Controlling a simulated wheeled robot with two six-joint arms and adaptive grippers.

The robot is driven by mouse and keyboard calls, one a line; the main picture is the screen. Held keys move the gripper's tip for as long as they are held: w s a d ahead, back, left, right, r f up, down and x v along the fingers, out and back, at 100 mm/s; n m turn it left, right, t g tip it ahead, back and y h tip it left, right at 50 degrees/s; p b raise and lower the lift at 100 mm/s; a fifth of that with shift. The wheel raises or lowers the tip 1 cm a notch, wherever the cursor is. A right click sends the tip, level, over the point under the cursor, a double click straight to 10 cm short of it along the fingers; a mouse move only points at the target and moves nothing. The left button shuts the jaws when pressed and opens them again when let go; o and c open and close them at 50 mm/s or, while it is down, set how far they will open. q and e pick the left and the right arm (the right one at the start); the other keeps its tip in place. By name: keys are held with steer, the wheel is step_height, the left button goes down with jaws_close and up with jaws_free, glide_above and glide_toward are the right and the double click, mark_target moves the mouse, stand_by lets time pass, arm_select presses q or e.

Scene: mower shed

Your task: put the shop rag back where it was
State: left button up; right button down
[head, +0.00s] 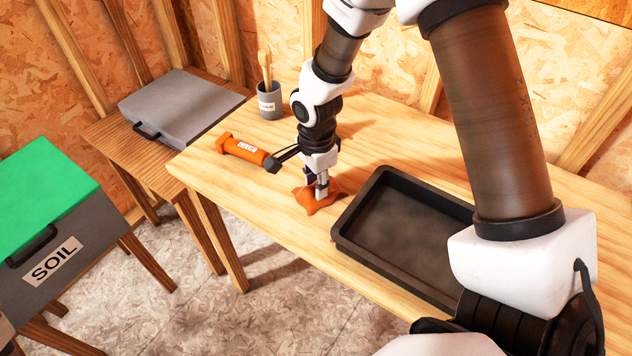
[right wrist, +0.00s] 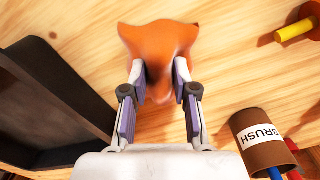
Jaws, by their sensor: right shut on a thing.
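The shop rag is an orange cloth (head: 316,202), bunched up, at or just above the wooden table, left of the black tray. My right gripper (head: 322,187) points down from above and is shut on the rag. In the right wrist view the rag (right wrist: 160,42) spreads beyond the fingertips (right wrist: 161,75), which pinch a fold of it. I cannot tell whether its underside touches the table. My left gripper is not in view.
The empty black tray (head: 358,219) lies close right of the rag. The right wrist view shows a brown cup labelled BRUSH (right wrist: 249,124). Bare tabletop (head: 285,222) lies in front.

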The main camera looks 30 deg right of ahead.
steer(key=shift+f, duration=0.15)
steer(key=c, duration=0.9)
jaws_free()
step_height(320, 180, up, 12)
steer(key=shift+r, duration=0.25)
